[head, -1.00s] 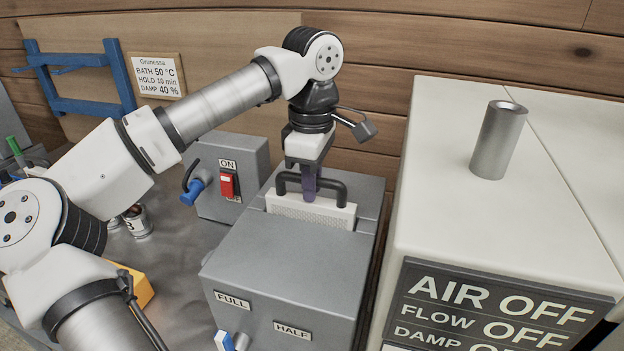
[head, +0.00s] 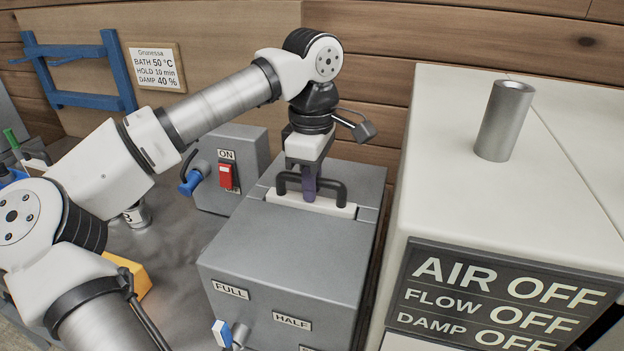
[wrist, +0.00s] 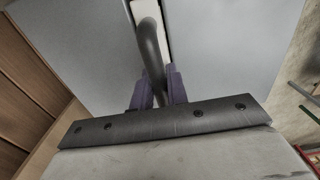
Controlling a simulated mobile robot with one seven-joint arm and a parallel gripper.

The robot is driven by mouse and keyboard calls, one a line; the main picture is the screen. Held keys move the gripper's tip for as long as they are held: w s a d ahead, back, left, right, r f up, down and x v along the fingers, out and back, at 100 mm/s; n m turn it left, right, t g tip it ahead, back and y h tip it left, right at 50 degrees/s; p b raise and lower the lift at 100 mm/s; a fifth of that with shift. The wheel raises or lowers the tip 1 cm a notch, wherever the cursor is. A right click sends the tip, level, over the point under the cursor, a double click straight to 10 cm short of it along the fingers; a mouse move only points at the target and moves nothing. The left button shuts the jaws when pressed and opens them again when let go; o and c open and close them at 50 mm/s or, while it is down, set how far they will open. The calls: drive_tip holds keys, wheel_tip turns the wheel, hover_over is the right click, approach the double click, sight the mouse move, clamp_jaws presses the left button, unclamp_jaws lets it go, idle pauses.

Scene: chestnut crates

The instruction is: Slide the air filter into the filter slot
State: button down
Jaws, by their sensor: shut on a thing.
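The air filter (head: 333,209) is a white panel with a black bar handle (head: 328,187). It sits in the slot in the top of the grey box (head: 285,235), with only its white top strip and the handle showing above the box; the rest is hidden inside. My gripper (head: 309,190) points down from above and is shut on the handle. In the wrist view, the purple fingers (wrist: 160,88) close around the black handle, and the white filter top (wrist: 165,25) lies between grey box surfaces.
A grey switch box (head: 232,175) with a red ON switch stands behind left. A blue-tipped lever (head: 222,333) is on the box front by the FULL and HALF labels. A white cabinet (head: 440,180) with a metal cylinder (head: 504,120) on top stands close at the right, its panel reading AIR OFF.

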drive_tip(key=shift+f, duration=0.15)
drive_tip(key=c, duration=1.3)
unclamp_jaws()
wheel_tip(320, 180, up, 14)
drive_tip(key=shift+f, duration=0.1)
